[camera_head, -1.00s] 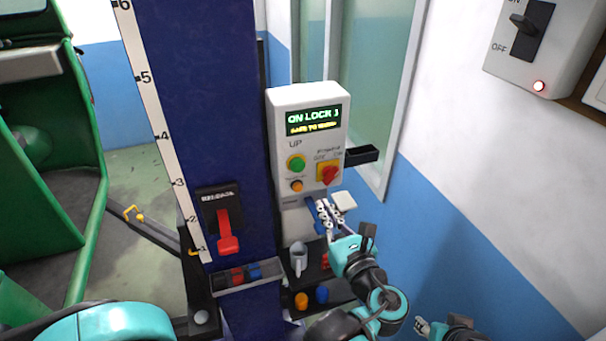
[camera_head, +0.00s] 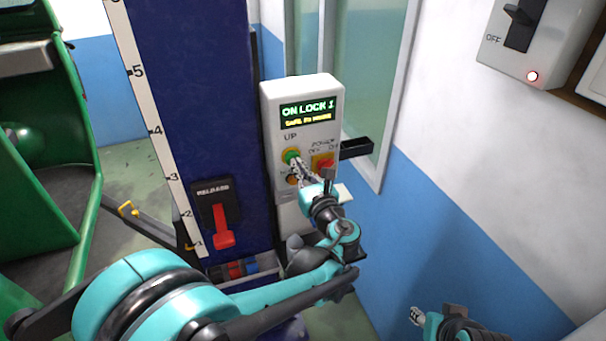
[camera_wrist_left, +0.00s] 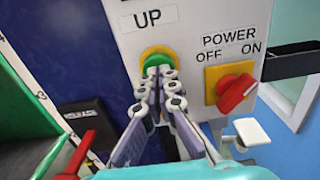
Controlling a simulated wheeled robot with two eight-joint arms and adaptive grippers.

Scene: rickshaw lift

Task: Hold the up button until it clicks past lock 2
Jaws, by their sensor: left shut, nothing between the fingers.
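The control box (camera_head: 312,138) is on the blue post, with a lit screen (camera_head: 308,112) reading "ON LOCK 1" in green above a yellow line. The green up button (camera_head: 291,156) sits under the label "UP". It also shows in the left wrist view (camera_wrist_left: 157,61) in a yellow ring. My left gripper (camera_head: 298,166) is shut and empty, its fingertips at the lower part of the button; I cannot tell whether they press it. My right gripper (camera_head: 417,316) is low at the right, away from the box; its fingers are too small to judge.
A red power knob (camera_head: 325,165) is right of the button, near my left fingers. The post carries a red release lever (camera_head: 222,228) and a numbered scale (camera_head: 153,125). A green vehicle (camera_head: 45,150) stands at left. A black holder (camera_head: 357,147) juts from the box's right side.

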